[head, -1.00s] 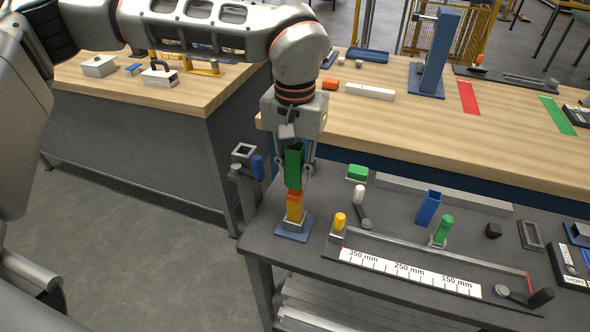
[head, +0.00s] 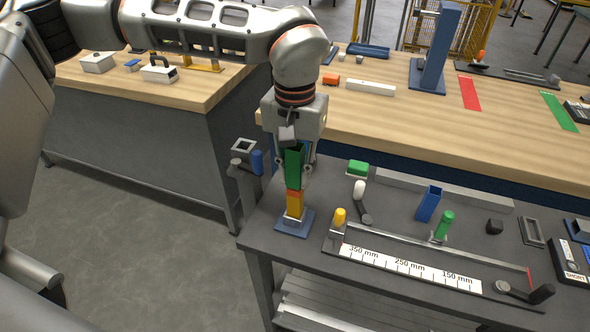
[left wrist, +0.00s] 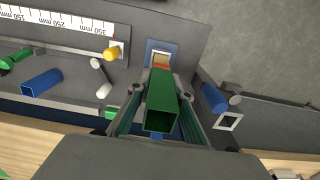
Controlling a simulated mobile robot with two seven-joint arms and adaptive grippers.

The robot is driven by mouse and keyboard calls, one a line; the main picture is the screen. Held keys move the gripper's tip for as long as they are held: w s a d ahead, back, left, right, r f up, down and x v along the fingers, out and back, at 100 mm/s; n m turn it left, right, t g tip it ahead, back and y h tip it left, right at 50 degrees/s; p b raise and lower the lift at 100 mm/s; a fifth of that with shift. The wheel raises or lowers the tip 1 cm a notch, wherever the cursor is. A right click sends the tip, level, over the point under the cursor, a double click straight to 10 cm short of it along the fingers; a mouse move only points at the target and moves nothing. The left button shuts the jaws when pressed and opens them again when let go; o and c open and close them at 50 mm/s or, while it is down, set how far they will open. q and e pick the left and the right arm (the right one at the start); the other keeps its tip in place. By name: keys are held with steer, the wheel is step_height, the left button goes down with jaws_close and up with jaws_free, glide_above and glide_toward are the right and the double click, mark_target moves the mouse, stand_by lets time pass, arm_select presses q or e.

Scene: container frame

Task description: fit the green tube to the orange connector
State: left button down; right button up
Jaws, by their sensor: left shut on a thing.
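The green tube (head: 293,166) is a square, hollow tube held upright by my left gripper (head: 294,176). The orange connector (head: 294,203) stands upright on a blue base plate (head: 294,225), directly below the tube. In the head view the tube's lower end meets the connector's top; I cannot tell whether it is around it. In the left wrist view I look into the tube's open near end (left wrist: 161,121), with the gripper fingers (left wrist: 157,90) on both sides. A bit of orange (left wrist: 160,67) shows at its far end. My right gripper is out of view.
A measuring rail (head: 410,268) with a yellow-topped part (head: 340,217), a white-knobbed lever (head: 361,201) and a blue tube (head: 428,204) stand to the right. A grey post with a square top (head: 244,148) is close on the left. A wooden bench (head: 430,130) lies behind.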

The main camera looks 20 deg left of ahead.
mark_target(295, 148)
arm_select(q)
steer(key=shift+f, duration=0.45)
steer(key=c, duration=1.7)
jaws_free()
steer(key=o, duration=0.5)
steer(key=shift+r, duration=0.15)
steer(key=shift+r+p, duration=1.85)
steer(key=shift+r, duration=0.2)
steer(key=shift+r+p, duration=1.05)
steer(key=shift+r, duration=0.3)
